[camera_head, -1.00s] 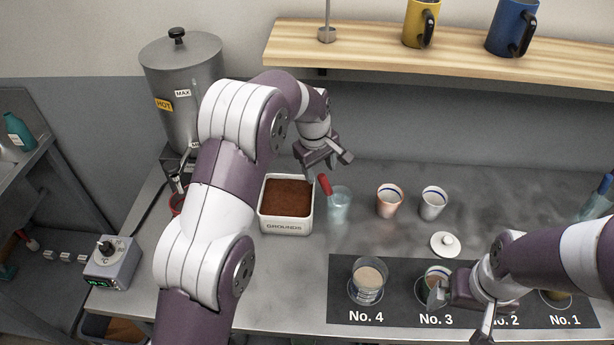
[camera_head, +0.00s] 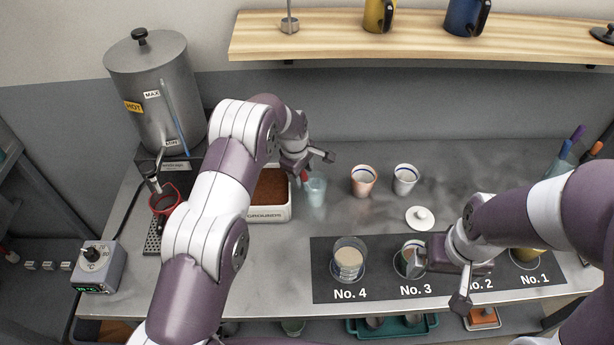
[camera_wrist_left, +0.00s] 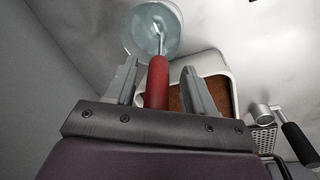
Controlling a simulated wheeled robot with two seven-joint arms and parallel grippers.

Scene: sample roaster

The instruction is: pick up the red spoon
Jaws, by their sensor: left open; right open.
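The red spoon stands in a clear glass (camera_head: 315,194), leaning, with its red handle (camera_head: 304,175) up. In the left wrist view the red spoon (camera_wrist_left: 157,82) lies between the two fingers of my left gripper (camera_wrist_left: 156,85), with gaps on both sides. The glass (camera_wrist_left: 152,30) is beyond the fingertips there. My left gripper (camera_head: 308,161) is open at the handle's upper end in the head view, hiding part of it. My right gripper (camera_head: 437,280) is open over the front mat, near the No. 3 cup (camera_head: 410,262).
The grounds box (camera_head: 268,213) stands just left of the glass. Two cups (camera_head: 364,181) (camera_head: 405,180) and a white lid (camera_head: 420,217) are to its right. A black mat (camera_head: 325,285) with numbered cups lies in front. A wooden shelf (camera_head: 330,38) hangs above the back.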

